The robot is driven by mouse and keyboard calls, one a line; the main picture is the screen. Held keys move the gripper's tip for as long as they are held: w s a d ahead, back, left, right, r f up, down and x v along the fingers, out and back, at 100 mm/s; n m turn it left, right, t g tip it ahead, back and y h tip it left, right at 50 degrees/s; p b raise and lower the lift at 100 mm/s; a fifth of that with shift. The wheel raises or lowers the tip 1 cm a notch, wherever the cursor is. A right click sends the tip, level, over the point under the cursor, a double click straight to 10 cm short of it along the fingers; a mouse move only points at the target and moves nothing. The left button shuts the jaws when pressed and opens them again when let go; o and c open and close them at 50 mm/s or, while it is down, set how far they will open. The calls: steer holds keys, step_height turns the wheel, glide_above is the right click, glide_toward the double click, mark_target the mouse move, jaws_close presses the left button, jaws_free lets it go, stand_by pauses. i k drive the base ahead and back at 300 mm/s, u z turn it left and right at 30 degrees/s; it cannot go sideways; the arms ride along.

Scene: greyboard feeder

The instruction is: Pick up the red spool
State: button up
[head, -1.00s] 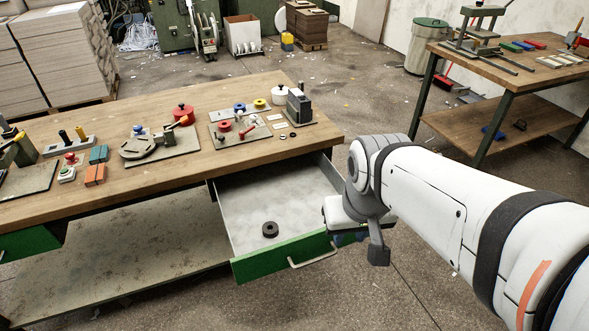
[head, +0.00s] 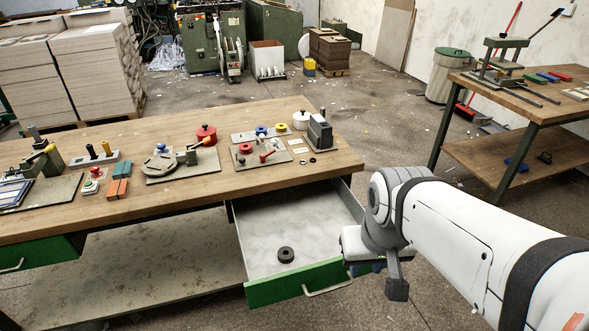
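A squat red spool-like cylinder (head: 206,136) with a small knob on top stands toward the back of the wooden workbench (head: 60,225), behind a round grey fixture. A smaller, flatter red round piece (head: 246,148) lies on a grey plate to its right; I cannot tell for sure which one is the red spool. My gripper (head: 392,282) hangs at the right, beyond the bench's right end and beside the open drawer, far from both red pieces. It is seen from behind and side, and its finger opening is hidden.
A green-fronted drawer (head: 262,290) is pulled out and holds a dark ring (head: 286,255). A white spool (head: 301,120) and a dark block (head: 320,134) stand at the bench's right end. A second table (head: 545,110) is at right. Open floor lies between.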

mark_target(245, 148)
steer(key=u, duration=0.6)
steer(key=k, duration=1.15)
steer(key=u, duration=1.4)
steer(key=i, duration=1.9)
steer(key=z, duration=1.1)
steer(key=i, duration=1.4)
steer(key=z, duration=1.05)
steer(key=k, duration=0.65)
steer(key=u, duration=0.05)
